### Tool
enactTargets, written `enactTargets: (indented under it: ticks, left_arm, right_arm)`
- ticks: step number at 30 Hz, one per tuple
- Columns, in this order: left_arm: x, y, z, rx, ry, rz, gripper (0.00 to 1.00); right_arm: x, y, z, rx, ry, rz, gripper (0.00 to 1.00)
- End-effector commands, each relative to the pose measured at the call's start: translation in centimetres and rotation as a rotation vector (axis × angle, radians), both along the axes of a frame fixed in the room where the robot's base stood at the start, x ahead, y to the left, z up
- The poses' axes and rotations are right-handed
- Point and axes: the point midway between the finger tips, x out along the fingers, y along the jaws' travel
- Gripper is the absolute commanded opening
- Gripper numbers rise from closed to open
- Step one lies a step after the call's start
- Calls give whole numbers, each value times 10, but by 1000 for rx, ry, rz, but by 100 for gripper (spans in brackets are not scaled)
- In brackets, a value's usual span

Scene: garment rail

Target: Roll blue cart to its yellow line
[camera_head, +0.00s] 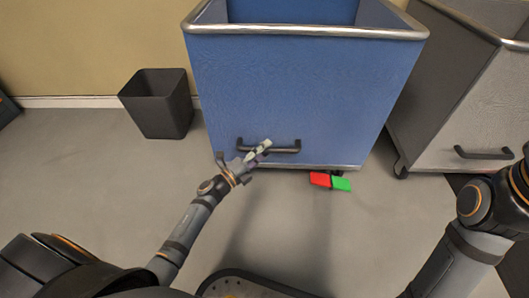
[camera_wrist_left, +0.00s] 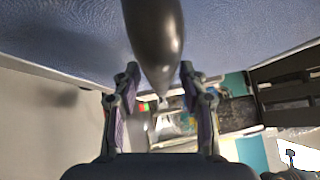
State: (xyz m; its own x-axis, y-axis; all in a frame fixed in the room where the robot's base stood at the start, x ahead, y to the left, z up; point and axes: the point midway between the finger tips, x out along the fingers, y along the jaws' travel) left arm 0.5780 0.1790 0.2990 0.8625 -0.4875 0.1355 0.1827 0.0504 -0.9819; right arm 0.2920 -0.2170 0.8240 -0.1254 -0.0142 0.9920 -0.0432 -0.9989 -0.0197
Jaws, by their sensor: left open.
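The blue cart (camera_head: 290,95), an open-topped bin with a metal rim, stands in the upper middle of the head view. Its dark bar handle (camera_head: 286,149) runs across the lower front panel. My left gripper (camera_head: 243,157) is open at the left part of this handle. In the left wrist view the handle (camera_wrist_left: 158,40) lies between the two spread fingers of my left gripper (camera_wrist_left: 159,75). A red and green pedal (camera_head: 330,181) sticks out under the cart's front edge. No yellow line shows in the head view. My right gripper is out of view.
A dark waste bin (camera_head: 159,104) stands left of the cart near the wall. A grey cart (camera_head: 452,95) with its own handle stands close on the right. The grey floor (camera_head: 90,180) in front and to the left is clear.

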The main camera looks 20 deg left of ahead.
Motion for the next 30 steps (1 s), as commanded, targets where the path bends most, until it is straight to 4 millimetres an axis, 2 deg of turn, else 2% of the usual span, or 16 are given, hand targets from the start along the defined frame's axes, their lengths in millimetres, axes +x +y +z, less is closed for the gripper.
enactTargets:
  ticks: [9,19,30]
  left_arm:
    - [3,-2,1,0,1,0,43]
    - [3,-2,0,0,1,0,0]
    - [3,-2,0,0,1,0,0]
  right_arm:
    - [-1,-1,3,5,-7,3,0]
    - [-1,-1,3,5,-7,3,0]
    - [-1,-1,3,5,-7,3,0]
